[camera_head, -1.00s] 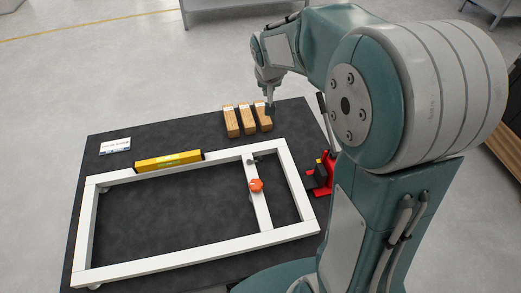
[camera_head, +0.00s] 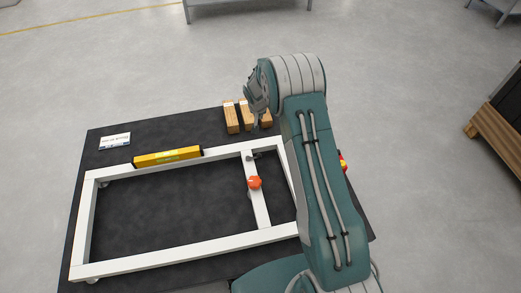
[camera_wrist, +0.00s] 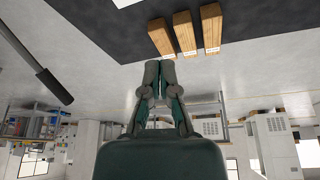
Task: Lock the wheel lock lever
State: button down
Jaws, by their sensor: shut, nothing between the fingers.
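A white rectangular frame (camera_head: 165,261) with caster wheels lies on the black mat. An orange-red knob (camera_head: 254,183) sits on its short crossbar at the right. A small dark fitting (camera_head: 251,156) shows where the crossbar meets the far rail. I cannot make out for sure which part is the wheel lock lever. My gripper (camera_head: 255,125) is beyond the far rail, in front of the wooden blocks in the picture, apart from the knob. In the wrist view my gripper (camera_wrist: 160,72) has its fingers together and empty; the frame is not visible there.
Three wooden blocks (camera_head: 232,118) stand at the mat's far edge; they also show in the wrist view (camera_wrist: 186,33). A yellow level (camera_head: 168,157) lies along the far rail, and a white card (camera_head: 115,140) is at left. A red device (camera_head: 343,164) is mostly hidden behind my arm.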

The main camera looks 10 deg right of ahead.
notch_tip(320, 180, down, 13)
jog(key=shift+w+d, duration=0.15)
jog(key=shift+w, duration=0.3)
jog(key=x, duration=1)
jog(key=shift+s+f, duration=0.15)
jog(key=shift+s+a, duration=0.25)
jog(key=shift+s, duration=0.4)
jog(key=shift+s+a, duration=0.2)
jog(key=shift+s, duration=0.4)
jog(key=shift+s+a, duration=0.25)
jog(key=shift+s, duration=0.4)
